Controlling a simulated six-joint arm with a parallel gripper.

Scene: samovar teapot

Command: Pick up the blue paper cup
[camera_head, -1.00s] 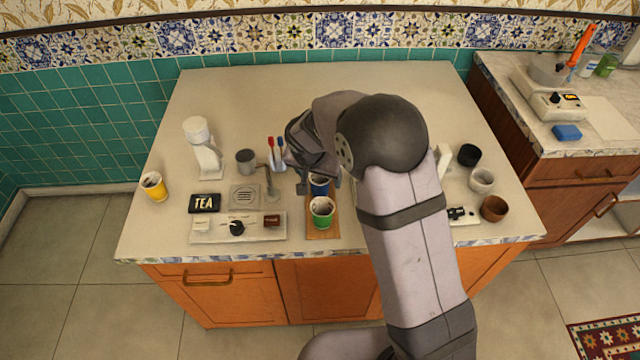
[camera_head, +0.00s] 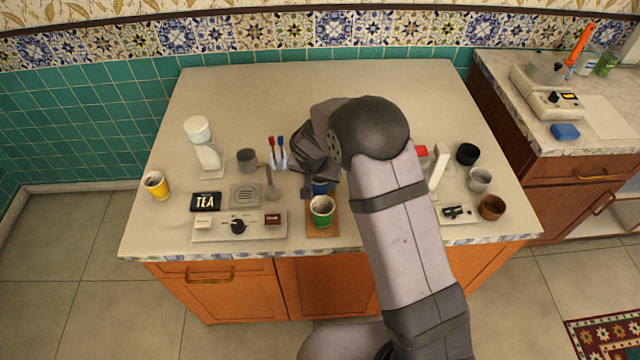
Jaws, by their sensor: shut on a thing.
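The blue paper cup (camera_head: 320,188) stands on the wooden board (camera_head: 323,230), just behind the green paper cup (camera_head: 321,211). Only a part of its blue side shows; the rest is hidden by my gripper and the green cup. My gripper (camera_head: 319,191) reaches down over the blue cup and is shut on it, with a dark finger at its left. The cup looks upright. I cannot tell whether it is clear of the board.
A TEA box (camera_head: 205,202) and a control panel with a knob (camera_head: 240,227) lie left of the board. A toothbrush holder (camera_head: 277,160) is close left of my gripper. The counter's back is clear.

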